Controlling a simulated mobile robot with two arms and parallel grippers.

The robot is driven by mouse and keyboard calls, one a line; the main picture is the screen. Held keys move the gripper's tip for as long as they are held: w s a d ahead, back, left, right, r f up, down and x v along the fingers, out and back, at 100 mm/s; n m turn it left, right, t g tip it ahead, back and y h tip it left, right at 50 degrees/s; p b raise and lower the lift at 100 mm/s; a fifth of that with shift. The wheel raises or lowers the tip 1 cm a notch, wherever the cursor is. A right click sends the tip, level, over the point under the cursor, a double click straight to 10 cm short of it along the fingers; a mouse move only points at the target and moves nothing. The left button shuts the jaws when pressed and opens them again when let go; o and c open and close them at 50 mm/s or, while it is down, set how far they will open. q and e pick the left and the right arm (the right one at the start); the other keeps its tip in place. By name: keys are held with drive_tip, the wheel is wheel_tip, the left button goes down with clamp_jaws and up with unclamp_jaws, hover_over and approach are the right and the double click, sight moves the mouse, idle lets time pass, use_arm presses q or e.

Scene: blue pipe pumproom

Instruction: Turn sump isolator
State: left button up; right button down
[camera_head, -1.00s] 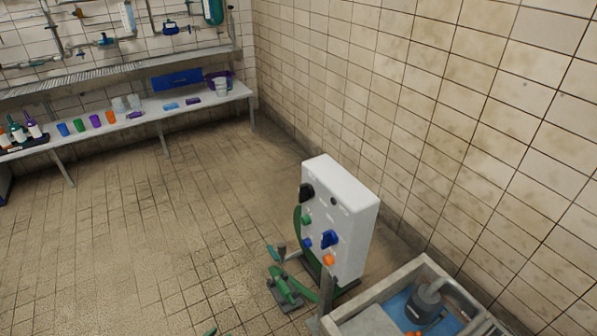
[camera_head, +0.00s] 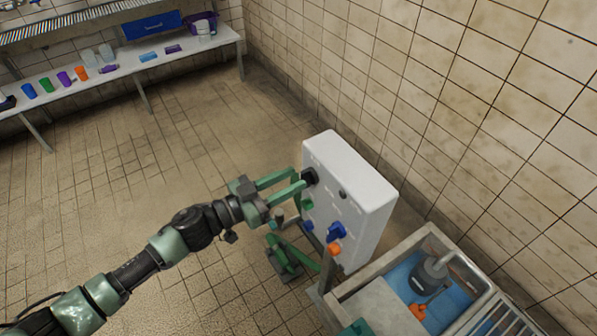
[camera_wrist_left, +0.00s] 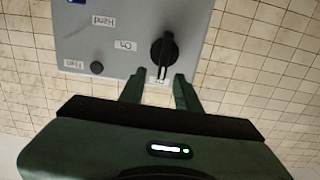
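A white control box (camera_head: 352,205) stands upright on a post. A black rotary knob (camera_head: 310,177) sits at the upper left of its front face. In the left wrist view this knob (camera_wrist_left: 164,52) has a pale pointer line, beside an upside-down "On" label. My left gripper (camera_head: 298,181) reaches the box from the left, fingers pointing at the black knob. In the left wrist view the open fingers (camera_wrist_left: 158,77) lie just below the knob, with a gap between them; whether they touch it is unclear. I cannot tell which control is the sump isolator.
A blue knob (camera_head: 336,232) and an orange knob (camera_head: 334,249) sit lower on the box. A sump tank (camera_head: 432,229) with a pump (camera_head: 430,276) stands at the right, near the tiled wall. Green hardware (camera_head: 284,258) stands below the box. The floor to the left is open.

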sight(307, 178)
use_arm(q)
drive_tip(key=shift+x, duration=0.8)
drive_tip(key=shift+w+d, duration=0.4)
drive_tip(key=shift+d, duration=0.05)
clamp_jaws()
use_arm(e)
drive_tip(key=shift+w+d+r, duration=0.1)
drive_tip(key=shift+w+r, duration=0.05)
drive_tip(key=shift+w, duration=0.8)
